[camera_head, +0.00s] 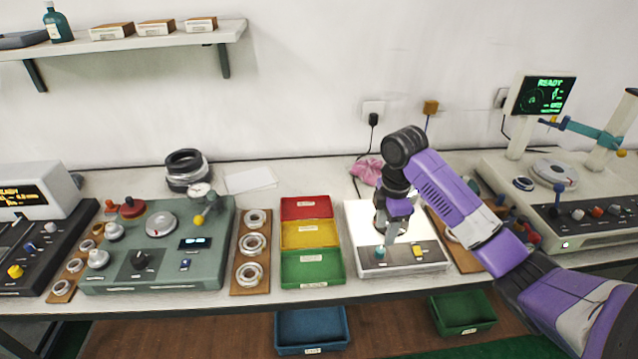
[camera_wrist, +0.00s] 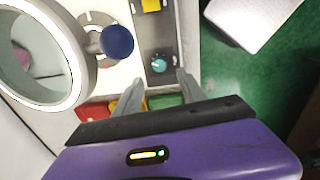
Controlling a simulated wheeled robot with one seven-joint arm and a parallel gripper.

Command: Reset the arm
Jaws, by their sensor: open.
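My purple arm reaches in from the right in the head view. My gripper (camera_head: 389,238) hangs over the white lit panel device (camera_head: 362,215), just above its front control strip. In the wrist view my gripper (camera_wrist: 160,82) shows two grey fingers, spread apart with nothing between them. A teal knob (camera_wrist: 159,65) on the strip lies just beyond the fingertips, and a yellow button (camera_wrist: 151,5) lies further up. A large pale ring-shaped part (camera_wrist: 85,50) and a dark blue ball knob (camera_wrist: 117,41) fill the left of the wrist view.
Red, yellow and green trays (camera_head: 312,268) stand left of the panel. A wooden board with metal rings (camera_head: 250,275) and a green-grey instrument (camera_head: 160,262) stand further left. A measuring machine with a READY screen (camera_head: 543,95) is at the right. Blue (camera_head: 312,330) and green (camera_head: 463,312) bins sit below.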

